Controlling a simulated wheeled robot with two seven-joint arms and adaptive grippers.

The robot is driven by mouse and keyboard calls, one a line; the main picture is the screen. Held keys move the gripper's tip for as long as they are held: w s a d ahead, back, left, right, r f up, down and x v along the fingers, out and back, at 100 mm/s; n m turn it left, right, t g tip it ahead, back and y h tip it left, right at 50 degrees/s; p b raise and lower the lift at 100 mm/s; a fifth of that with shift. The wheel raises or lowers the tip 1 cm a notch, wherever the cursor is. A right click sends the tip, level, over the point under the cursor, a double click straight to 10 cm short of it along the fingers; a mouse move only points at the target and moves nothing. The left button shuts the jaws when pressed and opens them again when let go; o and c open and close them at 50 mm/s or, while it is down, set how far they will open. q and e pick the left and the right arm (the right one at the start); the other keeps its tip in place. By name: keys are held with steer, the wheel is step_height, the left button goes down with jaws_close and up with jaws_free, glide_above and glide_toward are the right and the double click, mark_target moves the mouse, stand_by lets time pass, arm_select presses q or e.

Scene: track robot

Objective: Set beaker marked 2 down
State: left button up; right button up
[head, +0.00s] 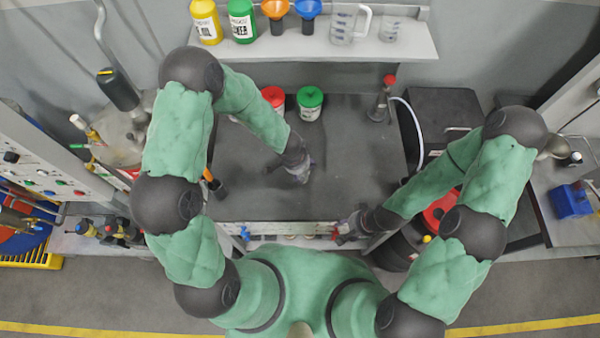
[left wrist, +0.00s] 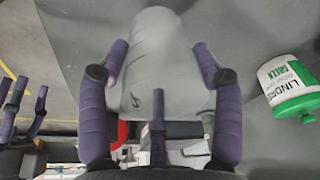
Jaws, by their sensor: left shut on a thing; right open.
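My left gripper (head: 301,172) is over the dark worktop (head: 345,130), right of its left edge. In the left wrist view, its purple fingers are shut around a pale translucent beaker (left wrist: 165,55). A dark mark, partly legible as a 2, shows on the beaker's side. In the head view the gripper hides most of the beaker, and I cannot tell whether its base touches the worktop. My right gripper (head: 347,232) is open and empty at the worktop's front edge. Its purple fingers also show at the left of the left wrist view (left wrist: 22,112).
A green-lidded tub (head: 310,103) and a red-lidded tub (head: 273,98) stand behind my left gripper. A red-capped flask with a hose (head: 381,105) stands at the back right. A shelf (head: 330,45) above holds bottles, funnels, a jug and another beaker. The worktop's middle is clear.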

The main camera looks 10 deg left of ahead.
arm_select(q)
steer(key=f+b, duration=0.1)
steer(key=f, duration=0.1)
steer(key=f+b, duration=0.1)
steer(key=shift+w+a+f, duration=0.15)
steer(key=shift+a+f, duration=0.05)
steer(key=shift+f, duration=0.2)
steer(key=shift+r, duration=0.1)
steer(key=o, duration=1.2)
